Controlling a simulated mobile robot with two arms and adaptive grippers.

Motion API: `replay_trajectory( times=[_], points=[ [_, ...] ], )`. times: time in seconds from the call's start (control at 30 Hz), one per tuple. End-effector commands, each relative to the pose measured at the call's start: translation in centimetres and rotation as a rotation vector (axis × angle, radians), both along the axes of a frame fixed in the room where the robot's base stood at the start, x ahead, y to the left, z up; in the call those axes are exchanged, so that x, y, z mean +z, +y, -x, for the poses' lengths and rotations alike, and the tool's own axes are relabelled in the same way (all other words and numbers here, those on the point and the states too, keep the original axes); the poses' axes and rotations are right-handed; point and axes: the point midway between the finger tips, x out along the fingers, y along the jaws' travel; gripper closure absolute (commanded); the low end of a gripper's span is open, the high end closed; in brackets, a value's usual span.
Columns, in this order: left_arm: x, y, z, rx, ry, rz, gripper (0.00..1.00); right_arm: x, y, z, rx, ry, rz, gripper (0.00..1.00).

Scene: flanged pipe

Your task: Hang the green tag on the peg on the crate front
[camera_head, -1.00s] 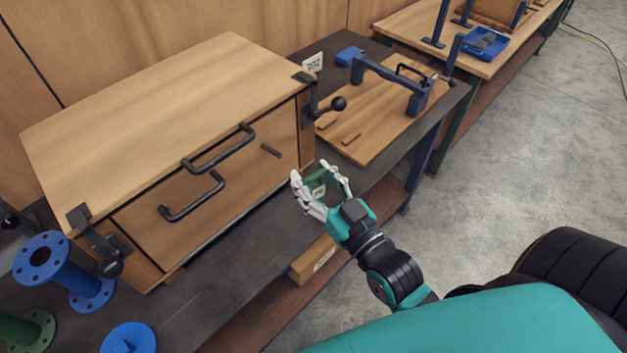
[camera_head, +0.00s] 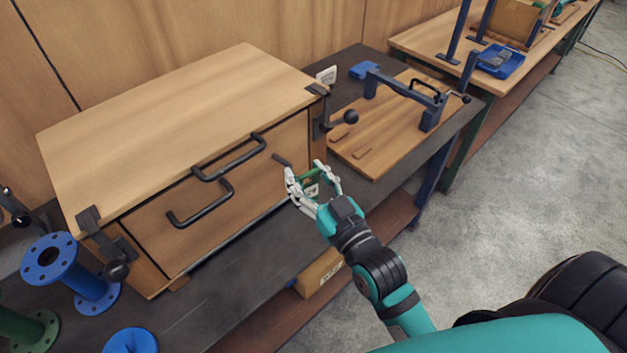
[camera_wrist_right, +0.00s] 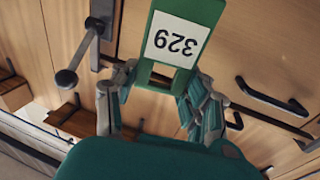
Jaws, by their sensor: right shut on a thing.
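The green tag (camera_head: 311,177) is in my right gripper (camera_head: 305,170), its fingers closed around it. The right wrist view shows the tag (camera_wrist_right: 184,14) with a white label reading 329, upside down in the picture, and a slot near its gripped end. The wooden crate (camera_head: 180,100) stands on the dark bench. Its peg (camera_head: 281,159) is a short dark rod on the front, right of the handles. The gripper and tag are in front of the crate, right of the peg and slightly lower in the head view, apart from it. My left gripper is out of view.
Two black handles (camera_head: 232,160) stick out from the crate front. A black clamp with a ball knob (camera_head: 351,118) juts out at the crate's right corner. A wooden board with a blue fixture (camera_head: 432,115) lies to the right. Blue flanged pipes (camera_head: 50,258) stand at left.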

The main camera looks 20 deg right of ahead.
Motion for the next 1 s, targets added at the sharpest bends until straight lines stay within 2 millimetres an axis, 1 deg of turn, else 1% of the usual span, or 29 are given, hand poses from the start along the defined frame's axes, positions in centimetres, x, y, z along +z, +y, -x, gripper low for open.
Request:
replay_trajectory(
  times=[0.2, 0.47, 1.0],
  points=[
    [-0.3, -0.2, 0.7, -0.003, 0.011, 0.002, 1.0, -0.1, 0.4, -1.1, -0.001, -0.002, -0.001, 0.76],
    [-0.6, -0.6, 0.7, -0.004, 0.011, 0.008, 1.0, -0.1, 0.8, -2.3, -0.001, -0.002, -0.001, 0.76],
    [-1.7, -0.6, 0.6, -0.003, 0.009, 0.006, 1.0, -0.3, 1.7, -4.9, -0.001, -0.002, 0.0, 0.76]
  ],
)
